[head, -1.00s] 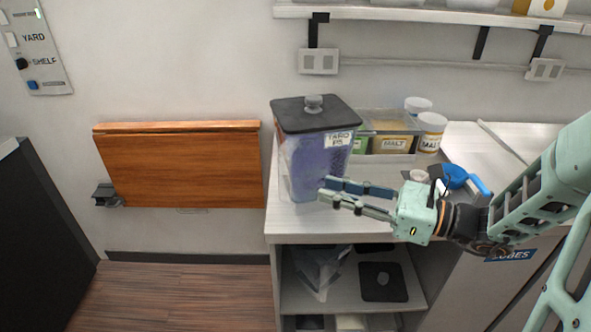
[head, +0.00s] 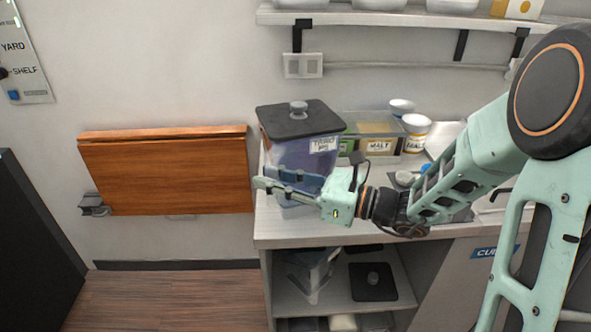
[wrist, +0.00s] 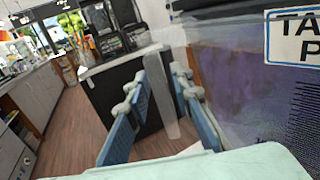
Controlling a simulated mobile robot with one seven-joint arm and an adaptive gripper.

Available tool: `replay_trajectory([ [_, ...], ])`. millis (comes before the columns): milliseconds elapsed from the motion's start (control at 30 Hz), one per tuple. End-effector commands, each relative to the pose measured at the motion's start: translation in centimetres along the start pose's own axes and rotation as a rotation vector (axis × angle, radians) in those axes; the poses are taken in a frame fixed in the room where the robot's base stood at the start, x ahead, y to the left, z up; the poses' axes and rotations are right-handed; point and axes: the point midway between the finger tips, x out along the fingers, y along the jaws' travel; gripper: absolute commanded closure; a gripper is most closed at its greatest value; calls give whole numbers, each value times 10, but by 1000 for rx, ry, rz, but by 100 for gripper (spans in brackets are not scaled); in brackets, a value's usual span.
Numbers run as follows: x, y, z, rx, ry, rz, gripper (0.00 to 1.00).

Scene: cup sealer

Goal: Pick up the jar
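The jar (head: 301,155) is a large clear container with purple contents, a dark lid with a grey knob and a white label. It stands upright near the counter's left end. In the wrist view its labelled wall (wrist: 250,80) fills the right side. A clear vertical strip, apparently its handle (wrist: 163,85), shows between the fingers. My gripper (head: 258,177) is in front of the jar's lower part, fingers pointing left. Its fingers (wrist: 160,105) are apart in the wrist view. I cannot tell whether they touch the handle.
Behind and right of the jar are a clear bin (head: 378,146) labelled MALT and white tubs (head: 415,128). A wall shelf (head: 400,18) runs above. A clear container (head: 312,272) and a dark lid (head: 373,282) lie on the shelf below the counter (head: 285,232).

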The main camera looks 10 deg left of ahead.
Motion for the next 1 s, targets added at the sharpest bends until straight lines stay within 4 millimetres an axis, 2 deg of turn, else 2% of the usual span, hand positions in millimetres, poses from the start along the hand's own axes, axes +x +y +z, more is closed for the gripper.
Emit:
replay_trajectory([
  [200,0,0,0,0,0,0,80],
  [400,0,0,0,-1,0,0,100],
  [1000,0,-1,3,-9,-6,1,100],
])
